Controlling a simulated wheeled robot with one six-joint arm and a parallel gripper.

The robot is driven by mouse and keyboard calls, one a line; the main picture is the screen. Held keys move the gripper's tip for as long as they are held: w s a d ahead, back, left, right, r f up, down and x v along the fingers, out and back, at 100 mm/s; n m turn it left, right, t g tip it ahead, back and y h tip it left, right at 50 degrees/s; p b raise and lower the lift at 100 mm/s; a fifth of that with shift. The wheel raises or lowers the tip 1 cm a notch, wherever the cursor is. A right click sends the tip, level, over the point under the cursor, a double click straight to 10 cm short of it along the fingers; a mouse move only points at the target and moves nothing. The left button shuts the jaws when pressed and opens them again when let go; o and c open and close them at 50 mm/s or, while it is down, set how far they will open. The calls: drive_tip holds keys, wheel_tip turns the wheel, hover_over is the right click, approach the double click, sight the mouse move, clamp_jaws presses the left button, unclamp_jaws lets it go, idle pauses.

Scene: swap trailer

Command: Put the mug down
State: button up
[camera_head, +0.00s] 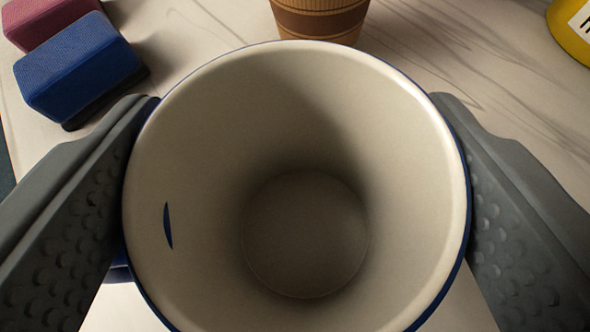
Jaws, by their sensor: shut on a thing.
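The mug (400,170) fills the middle of the view, seen from above into its open mouth. It is cream inside with a blue rim, and it looks empty. My gripper (297,115) is shut on the mug, with one grey finger against its left side and the other against its right. A bit of blue, perhaps the handle, shows at the lower left behind the left finger. The mug's base is hidden, so I cannot tell whether it touches the surface below.
A pale, grey-veined tabletop (215,25) lies below. A blue block (75,68) and a maroon block (45,20) sit at the upper left. A brown ribbed cup (318,20) stands just beyond the mug. A yellow container (568,35) is at the upper right. Bare surface shows between these.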

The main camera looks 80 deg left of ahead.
drive_tip(key=o, duration=1.2)
drive_tip(key=shift+f, duration=0.1)
drive_tip(key=v, duration=1.2)
